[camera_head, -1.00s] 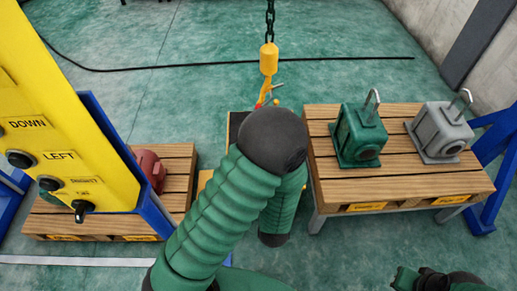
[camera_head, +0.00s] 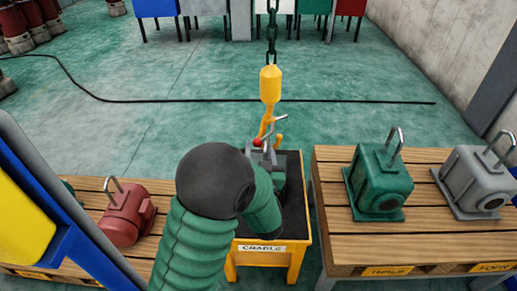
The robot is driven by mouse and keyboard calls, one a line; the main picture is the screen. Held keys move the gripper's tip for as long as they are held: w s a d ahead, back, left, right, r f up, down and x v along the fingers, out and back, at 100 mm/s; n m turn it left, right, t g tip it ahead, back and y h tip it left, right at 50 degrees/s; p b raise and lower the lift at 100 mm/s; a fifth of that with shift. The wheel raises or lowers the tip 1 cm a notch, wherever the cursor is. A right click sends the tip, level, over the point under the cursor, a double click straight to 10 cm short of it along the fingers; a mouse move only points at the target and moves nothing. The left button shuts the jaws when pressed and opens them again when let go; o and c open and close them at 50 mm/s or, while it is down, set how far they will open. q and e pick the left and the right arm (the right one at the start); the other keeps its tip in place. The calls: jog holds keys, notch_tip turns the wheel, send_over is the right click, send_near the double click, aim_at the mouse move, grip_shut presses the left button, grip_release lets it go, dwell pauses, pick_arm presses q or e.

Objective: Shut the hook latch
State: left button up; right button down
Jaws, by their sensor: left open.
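The yellow hook (camera_head: 278,140) hangs from a dark chain above the cradle, in the upper middle of the head view. A thin grey lever (camera_head: 275,124) sticks out at the hook's neck, and a small red knob (camera_head: 257,142) shows at its left. I cannot tell clearly whether the latch is open or shut. My left arm comes up from below with its dark elbow in front. My left gripper (camera_head: 263,157) is open, just below the hook and close to the red knob. Its fingertips are small and partly hidden, and contact cannot be told. My right gripper is out of view.
The yellow cradle (camera_head: 262,248) stands under the hook. A wooden pallet table (camera_head: 440,240) at right holds a green part (camera_head: 380,185) and a grey part (camera_head: 475,185). A red part (camera_head: 127,215) sits on the left pallet. A blue-framed yellow panel (camera_head: 25,220) stands left.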

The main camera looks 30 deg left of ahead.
aim_at(258, 146)
pick_arm(q)
jog(key=x, duration=0.4)
jog(key=shift+s+a+b, duration=0.1)
jog(key=shift+a+b, duration=0.05)
jog(key=shift+b, duration=0.15)
grip_shut()
dwell(1.1)
